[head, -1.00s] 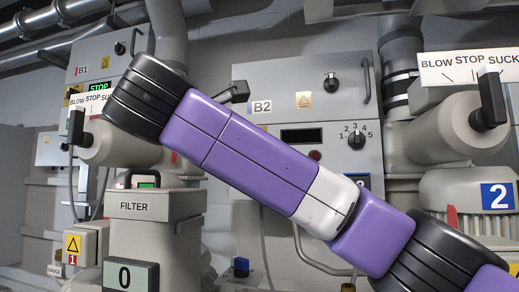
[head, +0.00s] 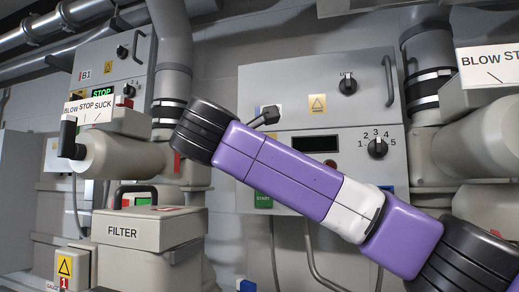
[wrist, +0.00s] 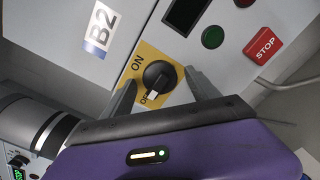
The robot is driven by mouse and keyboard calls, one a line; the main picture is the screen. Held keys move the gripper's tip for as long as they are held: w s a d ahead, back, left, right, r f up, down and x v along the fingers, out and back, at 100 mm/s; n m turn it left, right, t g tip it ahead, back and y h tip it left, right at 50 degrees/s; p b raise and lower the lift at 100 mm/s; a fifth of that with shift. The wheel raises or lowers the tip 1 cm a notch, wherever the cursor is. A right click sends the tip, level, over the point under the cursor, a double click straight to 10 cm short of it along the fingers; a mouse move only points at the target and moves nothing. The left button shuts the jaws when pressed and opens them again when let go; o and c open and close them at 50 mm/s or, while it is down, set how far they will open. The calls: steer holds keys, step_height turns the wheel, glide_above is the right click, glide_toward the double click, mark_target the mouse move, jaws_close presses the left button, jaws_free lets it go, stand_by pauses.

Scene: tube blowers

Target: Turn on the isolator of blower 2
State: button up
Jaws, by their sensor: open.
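The isolator of blower 2 shows in the wrist view as a black rotary knob (wrist: 160,75) on a yellow plate (wrist: 137,66) marked ON and OFF, beside the blue B2 label (wrist: 100,28). The knob's white mark is at the OFF side. My gripper (wrist: 160,80) is open, with one grey finger on each side of the knob. I cannot tell whether either finger touches it. In the head view my purple arm crosses the B2 cabinet (head: 300,85) and hides the isolator.
In the wrist view, a green button (wrist: 213,37), a red STOP button (wrist: 264,43) and a dark display (wrist: 187,12) sit close by. In the head view, a 1–5 selector (head: 377,148) is right of my arm. A FILTER box (head: 150,225) stands at lower left.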

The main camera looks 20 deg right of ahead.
steer(key=c, duration=1.4)
steer(key=shift+o, duration=0.2)
steer(key=shift+f+m, duration=0.15)
steer(key=shift+m, duration=0.15)
steer(key=m+b, duration=0.4)
steer(key=m, duration=1.3)
steer(key=shift+w+f, duration=0.1)
steer(key=shift+m, duration=0.3)
